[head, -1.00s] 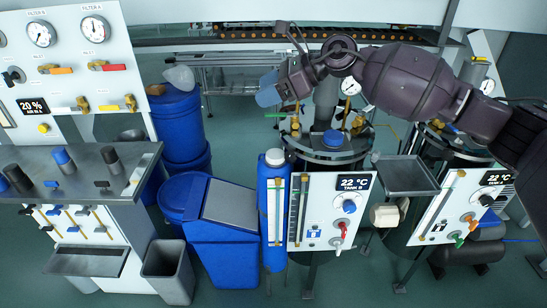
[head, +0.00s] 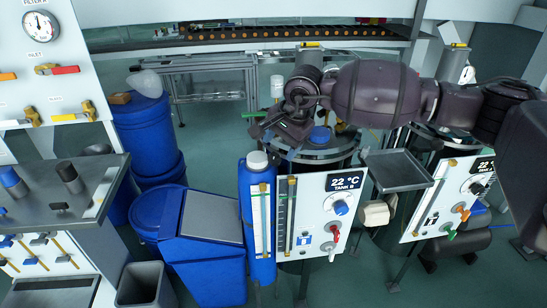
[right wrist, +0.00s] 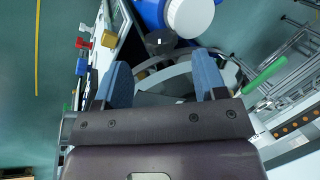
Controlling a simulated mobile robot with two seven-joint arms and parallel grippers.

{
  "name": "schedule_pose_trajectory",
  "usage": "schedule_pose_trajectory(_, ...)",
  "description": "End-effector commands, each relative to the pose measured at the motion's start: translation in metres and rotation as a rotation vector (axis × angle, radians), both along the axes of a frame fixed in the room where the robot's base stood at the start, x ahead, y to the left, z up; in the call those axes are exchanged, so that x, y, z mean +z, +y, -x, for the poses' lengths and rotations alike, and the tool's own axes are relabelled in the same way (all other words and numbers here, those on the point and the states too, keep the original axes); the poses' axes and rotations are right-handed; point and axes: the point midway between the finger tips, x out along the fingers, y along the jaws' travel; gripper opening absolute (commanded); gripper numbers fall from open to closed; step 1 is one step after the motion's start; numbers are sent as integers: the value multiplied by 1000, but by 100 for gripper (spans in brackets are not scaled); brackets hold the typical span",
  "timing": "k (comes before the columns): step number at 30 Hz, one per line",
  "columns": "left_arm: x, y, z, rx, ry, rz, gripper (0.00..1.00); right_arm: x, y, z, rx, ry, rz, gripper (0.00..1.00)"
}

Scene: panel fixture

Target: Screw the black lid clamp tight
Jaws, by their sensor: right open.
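My right gripper (head: 277,143) is over the left edge of this lid, pointing down, and hides that part. In the right wrist view the right gripper (right wrist: 163,65) is open, its blue fingers apart with nothing held. A small black part (right wrist: 160,41), which looks like the lid clamp, lies beyond and between the fingertips by the pale lid rim; it does not appear touched. I cannot tell how tight it is. My left gripper is not in view.
A blue cylinder with a white cap (head: 257,160) stands close left of tank B. A green-handled valve (right wrist: 264,75) is right of the fingers in the wrist view. Tank B's control panel (head: 322,215) faces front. A metal tray (head: 396,170) is at its right.

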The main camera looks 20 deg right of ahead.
Motion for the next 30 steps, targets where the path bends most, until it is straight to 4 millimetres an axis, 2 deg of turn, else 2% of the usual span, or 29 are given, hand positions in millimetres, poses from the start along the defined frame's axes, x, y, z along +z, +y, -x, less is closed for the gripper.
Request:
schedule_pose_trajectory(1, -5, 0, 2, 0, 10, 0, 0, -14, 2, -3, 0, 6, -1, 65)
schedule_pose_trajectory(3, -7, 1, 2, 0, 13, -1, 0, -23, 4, -5, -1, 7, -1, 65)
schedule_pose_trajectory(9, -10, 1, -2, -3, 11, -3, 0, -42, 7, -12, -1, 3, -3, 65)
schedule_pose_trajectory(22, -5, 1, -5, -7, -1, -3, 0, -46, 8, -14, -1, -1, -2, 65)
schedule_pose_trajectory(30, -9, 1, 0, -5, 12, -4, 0, -47, 8, -14, -1, -1, -2, 25)
